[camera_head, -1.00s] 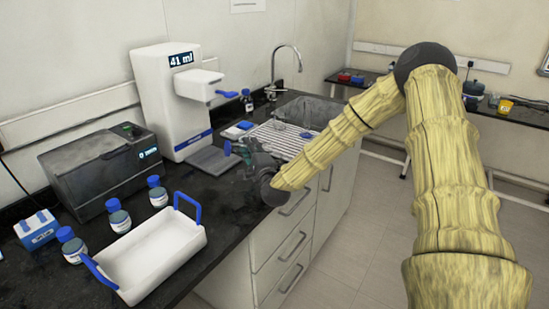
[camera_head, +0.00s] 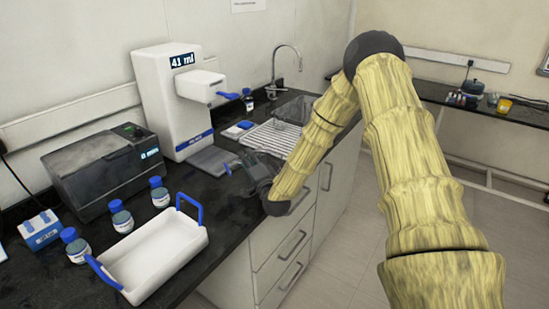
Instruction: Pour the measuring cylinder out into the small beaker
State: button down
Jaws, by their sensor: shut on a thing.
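My gripper (camera_head: 252,168) is over the dark worktop, in front of the white dispenser. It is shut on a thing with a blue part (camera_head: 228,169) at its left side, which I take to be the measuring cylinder. Its clear body and any liquid are too small and too hidden by the gripper to make out, and so is its tilt. I cannot make out the small beaker for certain.
The white dispenser (camera_head: 165,100) reads 41 ml. A dark grey device (camera_head: 95,170), several blue-capped bottles (camera_head: 121,217) and a white blue-handled tray (camera_head: 160,250) stand to the left. A drainer (camera_head: 266,136) and sink lie behind my gripper.

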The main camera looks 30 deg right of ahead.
jog(key=shift+a+f+n, duration=0.2)
jog(key=shift+f+n, duration=0.05)
jog(key=shift+n, duration=0.35)
jog(key=shift+w+d+r+n+p, duration=0.15)
jog(key=shift+r+n+p, duration=0.3)
jog(key=shift+r, duration=0.2)
jog(key=shift+d+r+n+y, duration=0.15)
jog(key=shift+n+y, duration=0.15)
jog(key=shift+n, duration=0.15)
jog(key=shift+s+f+n+b, duration=0.2)
jog(key=shift+f+n+b, duration=0.1)
jog(key=shift+n+b, duration=0.15)
jog(key=shift+d+n, duration=0.1)
jog(key=shift+n, duration=0.45)
jog(key=shift+w+d+r+n+y, duration=0.15)
jog(key=shift+d+r+n+y, duration=0.2)
jog(key=shift+n, duration=0.65)
jog(key=shift+d+r+n, duration=0.1)
jog(key=shift+r+n, duration=0.05)
jog(key=shift+n, duration=0.35)
jog(key=shift+a+r+n, duration=0.2)
jog(key=shift+r+n, duration=0.05)
jog(key=shift+n, duration=0.65)
jog(key=n, duration=0.3)
jog(key=shift+a+n+g+y, duration=0.35)
jog(key=shift+n+g, duration=0.05)
jog(key=shift+a+f+n+b, duration=0.1)
jog(key=shift+n+b, duration=0.45)
jog(key=shift+n, duration=0.65)
